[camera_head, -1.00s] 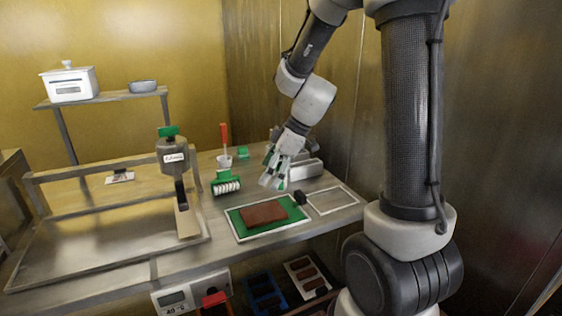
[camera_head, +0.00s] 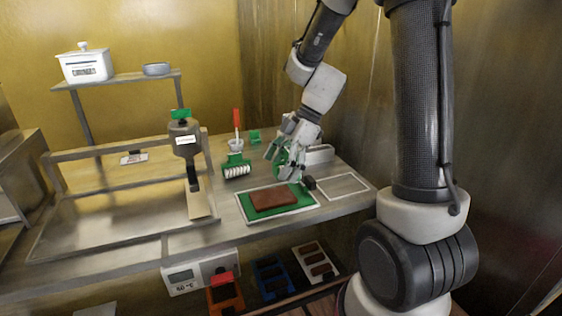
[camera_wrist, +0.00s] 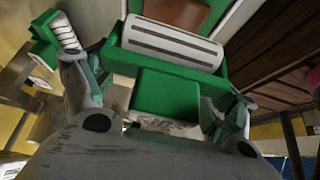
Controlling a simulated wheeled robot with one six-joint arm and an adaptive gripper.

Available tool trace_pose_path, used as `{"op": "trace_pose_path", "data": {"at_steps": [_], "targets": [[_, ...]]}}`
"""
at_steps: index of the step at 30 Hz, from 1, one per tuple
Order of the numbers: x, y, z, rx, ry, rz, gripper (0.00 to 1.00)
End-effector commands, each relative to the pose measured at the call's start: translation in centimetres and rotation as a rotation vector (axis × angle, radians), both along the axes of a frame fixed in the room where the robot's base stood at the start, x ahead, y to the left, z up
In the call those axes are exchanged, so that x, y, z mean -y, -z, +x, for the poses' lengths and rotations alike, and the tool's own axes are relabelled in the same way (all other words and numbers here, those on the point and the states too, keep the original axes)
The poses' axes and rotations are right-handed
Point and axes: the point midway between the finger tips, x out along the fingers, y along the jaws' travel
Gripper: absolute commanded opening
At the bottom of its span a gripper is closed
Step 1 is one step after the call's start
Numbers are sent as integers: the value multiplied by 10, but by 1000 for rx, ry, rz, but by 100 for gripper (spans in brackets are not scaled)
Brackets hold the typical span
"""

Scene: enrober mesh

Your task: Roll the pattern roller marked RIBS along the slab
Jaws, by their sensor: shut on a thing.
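My gripper (camera_head: 284,168) is shut on the green handle block of a roller, just behind the slab. In the wrist view the held roller (camera_wrist: 170,42) is a white cylinder with dark lengthwise grooves in a green frame. I cannot read a mark on it. The slab (camera_head: 275,199) is a flat brown block on a green mat (camera_head: 245,206) with a pale border. The slab also shows beyond the roller in the wrist view (camera_wrist: 180,10). A second roller (camera_head: 237,168), green with a white ringed cylinder, stands to the left. I cannot tell whether the held roller touches anything.
A small dark object (camera_head: 309,183) lies right of the mat, beside an outlined empty rectangle (camera_head: 342,187). A pale block (camera_head: 319,154) stands behind.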

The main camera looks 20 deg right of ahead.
Motion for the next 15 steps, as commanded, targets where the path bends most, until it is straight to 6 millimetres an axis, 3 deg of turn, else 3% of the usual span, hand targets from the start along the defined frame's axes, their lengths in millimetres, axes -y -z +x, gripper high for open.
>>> {"op": "trace_pose_path", "data": {"at_steps": [11,15], "targets": [[0,42,-1,-2,2,0,65],[-15,44,0,0,-1,0,65]]}}
